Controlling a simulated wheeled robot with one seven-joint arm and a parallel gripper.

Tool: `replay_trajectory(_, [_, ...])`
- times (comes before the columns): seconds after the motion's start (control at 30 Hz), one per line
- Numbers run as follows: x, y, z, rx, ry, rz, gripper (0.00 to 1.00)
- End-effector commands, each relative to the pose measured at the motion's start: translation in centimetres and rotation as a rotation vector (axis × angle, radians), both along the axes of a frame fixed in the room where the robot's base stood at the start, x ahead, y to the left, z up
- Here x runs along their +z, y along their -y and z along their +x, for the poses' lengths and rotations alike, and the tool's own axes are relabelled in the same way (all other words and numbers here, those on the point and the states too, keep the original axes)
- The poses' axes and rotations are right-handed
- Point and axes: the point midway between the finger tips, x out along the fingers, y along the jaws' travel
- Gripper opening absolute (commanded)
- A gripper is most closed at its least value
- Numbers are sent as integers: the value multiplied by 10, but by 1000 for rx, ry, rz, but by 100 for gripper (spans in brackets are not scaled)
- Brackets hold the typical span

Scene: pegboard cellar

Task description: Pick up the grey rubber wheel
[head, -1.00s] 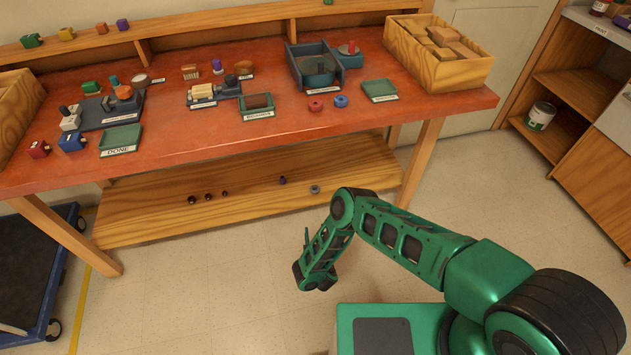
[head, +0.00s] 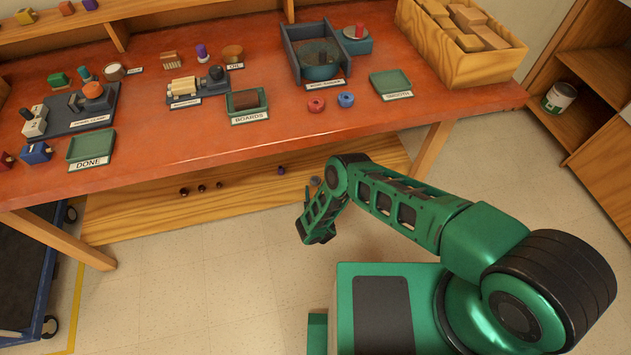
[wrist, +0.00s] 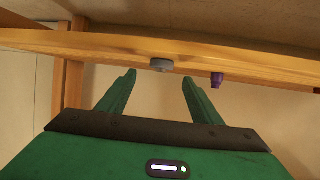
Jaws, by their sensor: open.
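The grey rubber wheel (head: 315,181) is on the wooden lower shelf under the red workbench, partly beside my arm's elbow in the head view. In the wrist view the grey wheel (wrist: 162,65) shows at the shelf's edge, between and beyond my fingertips. My gripper (wrist: 159,77) is open and empty, its two green fingers spread and pointing at the shelf. The fingers do not appear to touch the wheel. In the head view my gripper (head: 306,200) is small and partly hidden by my arm.
A purple piece (head: 281,170) lies near the wheel and also shows in the wrist view (wrist: 217,79). Several small dark pieces (head: 202,188) lie farther left on the lower shelf (head: 130,213). The workbench top (head: 250,150) overhangs it. A blue cart (head: 25,290) stands at left.

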Motion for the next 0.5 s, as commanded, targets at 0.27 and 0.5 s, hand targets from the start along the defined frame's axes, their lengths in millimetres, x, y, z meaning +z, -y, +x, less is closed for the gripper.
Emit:
replay_trajectory(0.27, [-6,-4,18,3,1,1,60])
replay_trajectory(0.5, [-16,-9,48,2,1,0,60])
